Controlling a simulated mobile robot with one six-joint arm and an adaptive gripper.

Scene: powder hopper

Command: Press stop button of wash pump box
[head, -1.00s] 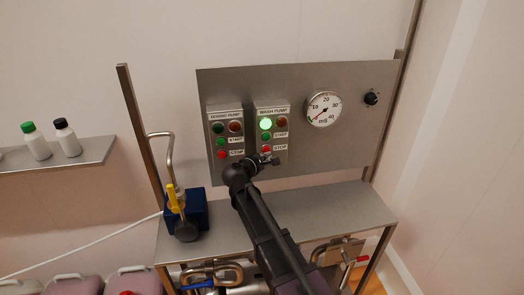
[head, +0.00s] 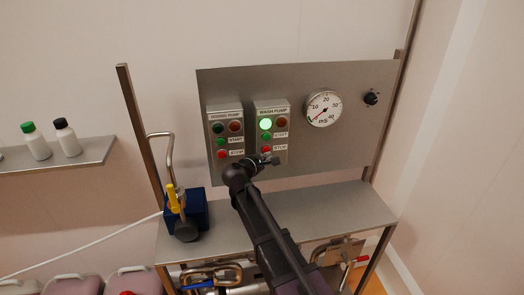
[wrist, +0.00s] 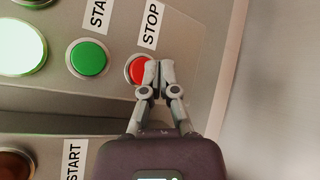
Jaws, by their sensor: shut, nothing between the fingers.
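The wash pump box (head: 282,112) is a grey box on the upright panel, with a lit green lamp (head: 266,124), a dark red lamp, a green start button (head: 267,137) and a red stop button (head: 266,149). My gripper (head: 274,160) is at the lower part of this box, just below the stop button in the head view. In the wrist view, the shut, empty fingertips (wrist: 160,68) overlap the right edge of the red stop button (wrist: 137,70), beside the STOP label. I cannot tell whether they touch it.
The dosing pump box (head: 226,115) is just left, with similar buttons and unlit lamps. A round gauge (head: 323,108) and a black knob (head: 371,98) are to the right. Below are a steel shelf (head: 330,205) and a blue block (head: 197,213) with a bent pipe.

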